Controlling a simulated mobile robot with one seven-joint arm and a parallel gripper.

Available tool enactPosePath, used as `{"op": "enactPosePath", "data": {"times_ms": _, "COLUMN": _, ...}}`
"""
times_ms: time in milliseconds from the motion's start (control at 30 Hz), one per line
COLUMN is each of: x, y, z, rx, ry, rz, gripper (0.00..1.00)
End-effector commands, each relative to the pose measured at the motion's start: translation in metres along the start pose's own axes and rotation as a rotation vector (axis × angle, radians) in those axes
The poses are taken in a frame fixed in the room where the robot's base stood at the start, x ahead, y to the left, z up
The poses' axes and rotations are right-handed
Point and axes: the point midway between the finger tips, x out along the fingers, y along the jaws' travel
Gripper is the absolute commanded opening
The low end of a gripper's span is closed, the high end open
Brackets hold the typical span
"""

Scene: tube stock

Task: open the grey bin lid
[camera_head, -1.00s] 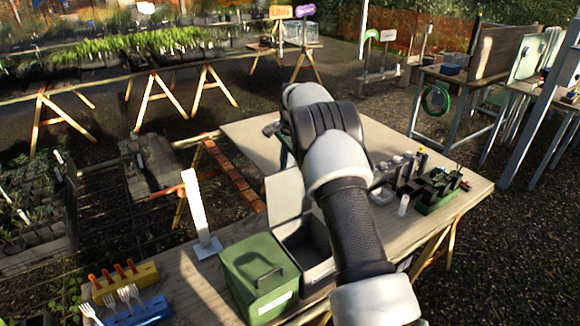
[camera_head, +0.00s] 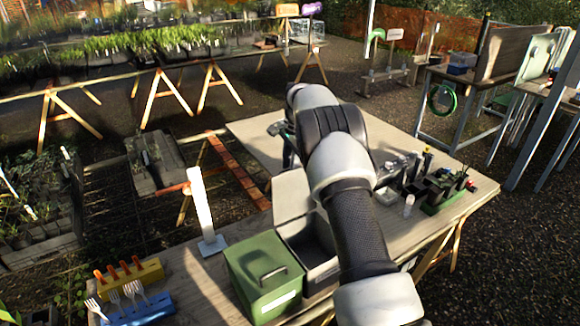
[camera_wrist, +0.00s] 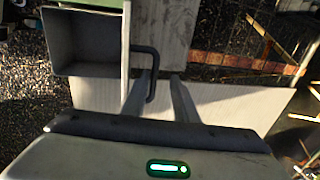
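The grey bin (camera_head: 322,278) stands on the wooden table beside the green bin. Its pale grey lid (camera_head: 291,196) is raised and stands up at the bin's far edge, so the dark inside shows. In the wrist view the open grey bin (camera_wrist: 62,42) is at upper left, and the lid (camera_wrist: 126,45) shows edge-on with its dark handle (camera_wrist: 154,65) sticking out. My gripper (camera_wrist: 160,82) is open, its two fingers apart, with the end of the handle between them. Whether a finger touches the handle is unclear.
The green bin (camera_head: 262,270) is closed, right against the grey one. A white upright post (camera_head: 202,205) stands left of the bins. A dark rack (camera_head: 437,190) holds items at right.

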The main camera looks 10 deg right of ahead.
Motion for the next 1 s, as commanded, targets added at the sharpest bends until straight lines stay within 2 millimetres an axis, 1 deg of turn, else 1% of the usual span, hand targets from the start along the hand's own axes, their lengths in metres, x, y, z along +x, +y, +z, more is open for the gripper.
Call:
{"op": "enactPosePath", "data": {"times_ms": 67, "x": -0.006, "y": -0.001, "z": -0.001, "rx": 0.0, "ry": 0.001, "rz": -0.002, "gripper": 0.26}}
{"op": "enactPosePath", "data": {"times_ms": 167, "x": -0.021, "y": -0.001, "z": -0.001, "rx": 0.0, "ry": 0.003, "rz": -0.006, "gripper": 0.26}}
{"op": "enactPosePath", "data": {"times_ms": 267, "x": -0.042, "y": -0.002, "z": -0.001, "rx": 0.0, "ry": 0.004, "rz": -0.007, "gripper": 0.26}}
{"op": "enactPosePath", "data": {"times_ms": 600, "x": -0.126, "y": -0.001, "z": 0.0, "rx": 0.0, "ry": 0.002, "rz": -0.004, "gripper": 0.26}}
{"op": "enactPosePath", "data": {"times_ms": 700, "x": -0.145, "y": 0.0, "z": 0.0, "rx": 0.0, "ry": 0.001, "rz": -0.002, "gripper": 0.26}}
{"op": "enactPosePath", "data": {"times_ms": 800, "x": -0.16, "y": 0.0, "z": 0.0, "rx": 0.0, "ry": 0.0, "rz": -0.001, "gripper": 0.26}}
{"op": "enactPosePath", "data": {"times_ms": 900, "x": -0.168, "y": 0.0, "z": 0.0, "rx": 0.0, "ry": 0.0, "rz": 0.0, "gripper": 0.26}}
{"op": "enactPosePath", "data": {"times_ms": 1000, "x": -0.172, "y": 0.001, "z": 0.0, "rx": 0.0, "ry": -0.001, "rz": 0.001, "gripper": 0.26}}
